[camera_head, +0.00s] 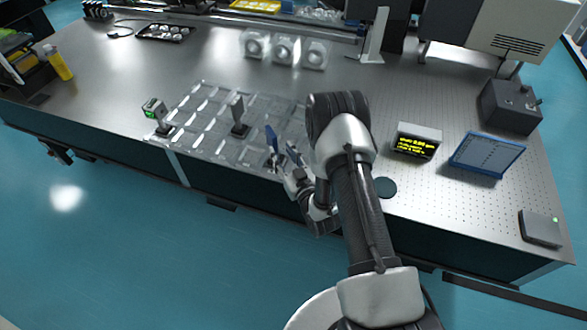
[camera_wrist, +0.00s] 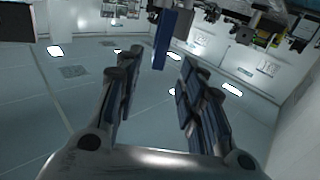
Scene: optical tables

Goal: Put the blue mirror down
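The blue mirror (camera_head: 271,138) is a thin blue plate standing upright over the front right part of the clear gridded tray (camera_head: 205,112). A dark base shows below it; I cannot tell exactly how it sits. In the wrist view the blue mirror (camera_wrist: 166,40) shows as a narrow blue strip just beyond my fingertips, under dark parts at the top. My gripper (camera_head: 289,165) is close to its right side, at the table's front edge. In the wrist view the fingers of my gripper (camera_wrist: 156,72) stand apart with nothing clamped between them.
A grey plate on a dark base (camera_head: 238,115) and a small device with a green display (camera_head: 154,110) stand on the tray. White round-faced mounts (camera_head: 284,50) stand behind.

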